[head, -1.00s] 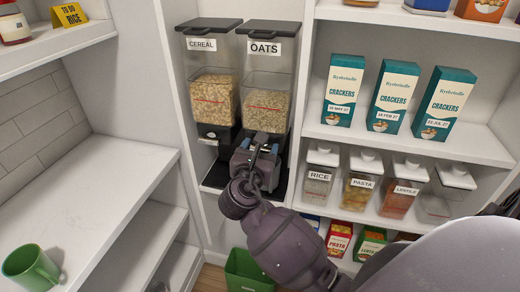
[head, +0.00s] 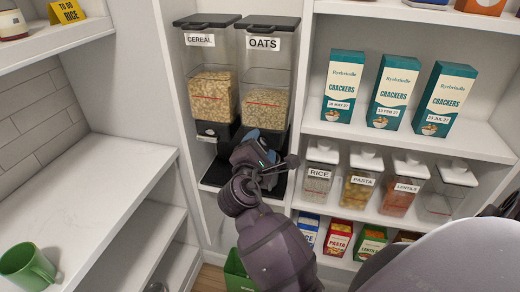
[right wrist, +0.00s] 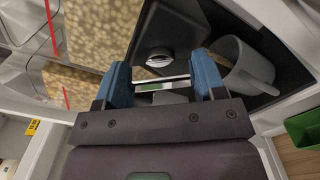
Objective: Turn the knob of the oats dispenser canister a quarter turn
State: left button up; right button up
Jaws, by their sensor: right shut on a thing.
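The oats dispenser canister (head: 266,73) is clear with a black lid and an OATS label, partly filled with oats. It stands right of the cereal canister (head: 210,80). My right gripper (head: 262,143) is at the base of the oats canister and shut on its knob. The gripper hides the knob in the head view. In the right wrist view, the blue fingertips (right wrist: 158,84) stand on either side of the knob (right wrist: 165,97), which shows only in part. The gripper looks rolled to one side. My left gripper is out of view.
A grey cup (right wrist: 248,72) stands on the black tray below the dispenser. Shelves at the right hold cracker boxes (head: 393,90) and labelled jars (head: 362,180). A green mug (head: 28,264) sits on the left counter (head: 85,185), which is otherwise mostly clear.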

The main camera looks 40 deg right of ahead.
jog(key=shift+f+m+b, duration=0.15)
jog(key=shift+m+b, duration=0.25)
jog(key=shift+m, duration=0.6)
jog(key=m+b, duration=0.1)
jog(key=m, duration=0.2)
jog(key=shift+f+m+b, duration=0.1)
jog(key=shift+m+b, duration=0.3)
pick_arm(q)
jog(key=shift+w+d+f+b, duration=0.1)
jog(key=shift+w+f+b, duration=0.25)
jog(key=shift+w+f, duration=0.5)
pick_arm(e)
jog(key=shift+m, duration=0.6)
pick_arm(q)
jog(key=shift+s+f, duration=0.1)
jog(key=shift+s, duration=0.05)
pick_arm(e)
jog(key=o, duration=0.6)
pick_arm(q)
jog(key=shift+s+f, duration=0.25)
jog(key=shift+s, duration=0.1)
pick_arm(e)
jog(key=o, duration=0.3)
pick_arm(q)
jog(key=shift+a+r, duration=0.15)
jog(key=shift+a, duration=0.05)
pick_arm(e)
jog(key=shift+s, duration=0.1)
